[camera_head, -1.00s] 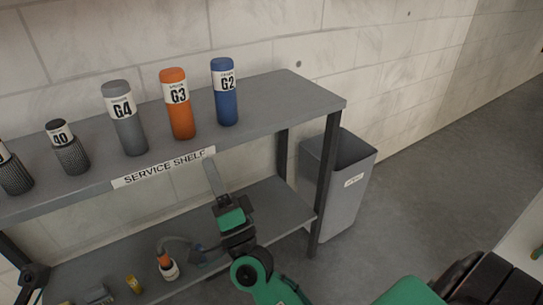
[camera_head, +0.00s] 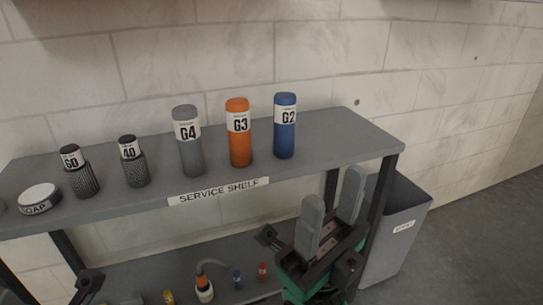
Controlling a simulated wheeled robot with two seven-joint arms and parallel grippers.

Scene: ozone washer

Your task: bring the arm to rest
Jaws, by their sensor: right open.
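My right gripper (camera_head: 332,203) is in front of the right end of the service shelf (camera_head: 330,127). It is open, its two grey fingers point up and apart, and nothing is between them. Its fingers overlap the shelf's right leg and the bin behind in the picture; I cannot tell how close they are. My green right arm below it is mostly cut off by the bottom edge. My left gripper's fingers do not show.
The top board holds a blue G2 bottle (camera_head: 285,142), an orange G3 bottle (camera_head: 240,151), a grey G4 bottle (camera_head: 191,154), two dark knurled pieces and a soap tin (camera_head: 39,201). Small items stand on the lower board (camera_head: 225,257). A grey bin (camera_head: 399,245) stands right of the shelf.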

